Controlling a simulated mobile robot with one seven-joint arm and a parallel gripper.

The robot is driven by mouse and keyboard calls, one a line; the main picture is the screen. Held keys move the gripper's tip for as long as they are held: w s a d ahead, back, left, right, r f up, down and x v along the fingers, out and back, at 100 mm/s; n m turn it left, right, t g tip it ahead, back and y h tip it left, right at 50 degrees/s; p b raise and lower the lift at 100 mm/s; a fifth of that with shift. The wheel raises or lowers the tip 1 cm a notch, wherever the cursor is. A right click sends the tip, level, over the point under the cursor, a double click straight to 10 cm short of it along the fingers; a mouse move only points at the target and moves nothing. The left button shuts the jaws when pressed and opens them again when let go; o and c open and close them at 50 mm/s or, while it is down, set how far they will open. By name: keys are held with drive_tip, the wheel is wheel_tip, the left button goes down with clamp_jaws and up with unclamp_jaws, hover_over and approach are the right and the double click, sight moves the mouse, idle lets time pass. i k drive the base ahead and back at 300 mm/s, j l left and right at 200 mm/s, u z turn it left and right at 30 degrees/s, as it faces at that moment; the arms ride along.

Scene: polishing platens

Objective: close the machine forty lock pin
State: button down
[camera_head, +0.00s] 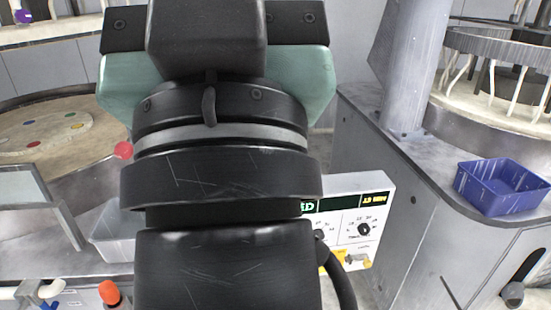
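No part that I can clearly name as the machine forty lock pin shows, and no machine number is readable. A white control panel (345,215) with dark knobs, lit displays and a yellow fitting (348,259) stands behind my arm, partly hidden by it. A dark rounded handle or knob (512,293) sits on the grey cabinet's side at the lower right. An orange-red knob (109,292) shows at the lower left. My black and teal arm fills the middle of the view; my gripper is not visible.
A blue bin (503,187) stands on the grey cabinet top (405,155) at the right, below a round machine (495,90). At the left are a round platen with coloured dots (50,130), a red ball (123,150) and a pale tray (108,235), partly behind my arm.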

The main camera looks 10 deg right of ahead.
sight(124, 150)
drive_tip(key=i+j, duration=0.2)
drive_tip(key=i, duration=0.2)
drive_tip(key=i+j+u, duration=0.15)
drive_tip(key=i, duration=0.25)
